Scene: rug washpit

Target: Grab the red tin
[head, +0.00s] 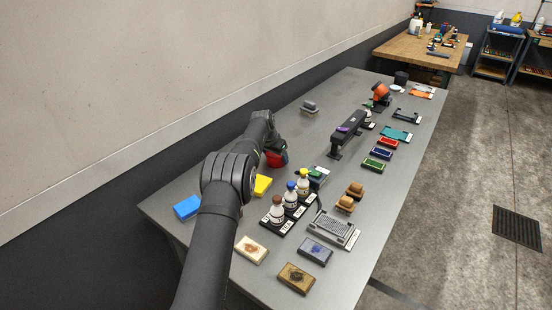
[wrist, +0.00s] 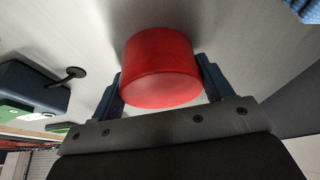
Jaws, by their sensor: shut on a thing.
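The red tin (wrist: 160,68) is a short red cylinder, seen large in the wrist view. My gripper (wrist: 162,82) has one dark blue finger on each side of it and is shut on it. In the head view the red tin (head: 276,159) shows partly at the end of my arm, near the wall side of the grey table. My arm and gripper hide part of it there. I cannot tell whether the tin touches the table.
A yellow block (head: 262,185) and a blue block (head: 187,208) lie near my arm. A rack of bottles (head: 291,213) stands closer to the front. A black raised stand (head: 348,132) is to the right. The table beyond the tin, along the wall, is mostly clear.

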